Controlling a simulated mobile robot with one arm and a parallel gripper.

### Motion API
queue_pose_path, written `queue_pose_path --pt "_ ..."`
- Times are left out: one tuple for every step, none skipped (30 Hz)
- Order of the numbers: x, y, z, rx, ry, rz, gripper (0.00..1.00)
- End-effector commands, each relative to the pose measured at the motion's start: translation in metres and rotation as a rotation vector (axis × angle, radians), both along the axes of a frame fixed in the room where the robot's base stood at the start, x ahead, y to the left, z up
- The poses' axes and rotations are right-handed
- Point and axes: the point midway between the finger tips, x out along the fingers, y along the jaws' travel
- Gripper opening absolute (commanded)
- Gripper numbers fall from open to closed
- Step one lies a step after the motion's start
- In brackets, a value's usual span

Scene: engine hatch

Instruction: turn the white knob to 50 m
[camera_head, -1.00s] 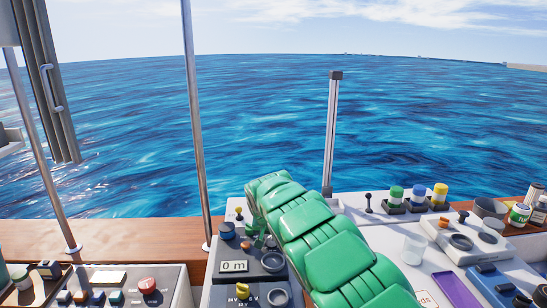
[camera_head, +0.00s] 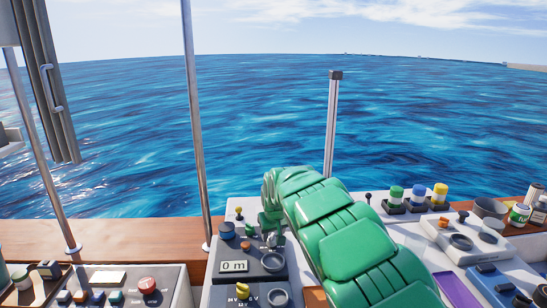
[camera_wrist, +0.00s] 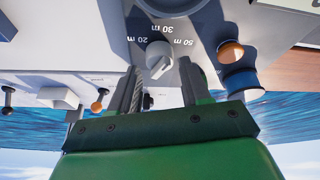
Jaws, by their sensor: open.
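The white knob (camera_wrist: 158,62) shows in the wrist view, which is upside down. Labels 20 m, 30 m and 50 m are printed around it; I cannot tell exactly where its pointer aims. My gripper (camera_wrist: 160,74) is open, with one finger on either side of the knob and visible gaps between. In the head view my gripper (camera_head: 270,226) is over the back of the dark panel (camera_head: 262,278), and the knob is hard to make out there.
An orange-capped button (camera_wrist: 231,52) and a blue knob (camera_wrist: 242,82) stand close beside one finger. In the head view, a yellow-topped lever (camera_head: 239,213) is at left. A red button (camera_head: 147,285) sits on the left console. Bottles and cups stand at right.

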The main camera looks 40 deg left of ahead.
Motion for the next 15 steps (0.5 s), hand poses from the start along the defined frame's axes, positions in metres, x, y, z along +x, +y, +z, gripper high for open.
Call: queue_pose_path --pt "-0.001 -0.002 0.007 0.0 -0.001 0.0 0.47" --pt "-0.002 -0.003 0.011 0.001 -0.001 -0.001 0.47" --pt "-0.004 -0.005 0.015 0.001 -0.001 -0.001 0.47" --pt "-0.005 -0.006 0.019 0.001 0.0 -0.001 0.47" --pt "-0.006 -0.007 0.023 0.001 0.0 -0.001 0.47" --pt "-0.007 -0.008 0.028 0.002 -0.001 -0.001 0.47" --pt "-0.008 -0.009 0.032 0.003 -0.001 -0.001 0.47" --pt "-0.008 -0.01 0.036 0.003 -0.002 0.0 0.47" --pt "-0.009 -0.012 0.041 0.004 -0.003 0.0 0.47" --pt "-0.01 -0.013 0.044 0.004 -0.003 0.0 0.47" --pt "-0.011 -0.014 0.048 0.005 -0.004 0.0 0.47" --pt "-0.012 -0.016 0.052 0.004 -0.003 0.0 0.47" --pt "-0.012 -0.015 0.056 0.004 -0.003 0.0 0.47" --pt "-0.012 -0.015 0.059 0.003 -0.002 0.0 0.47" --pt "-0.012 -0.015 0.064 0.002 -0.001 -0.001 0.47"
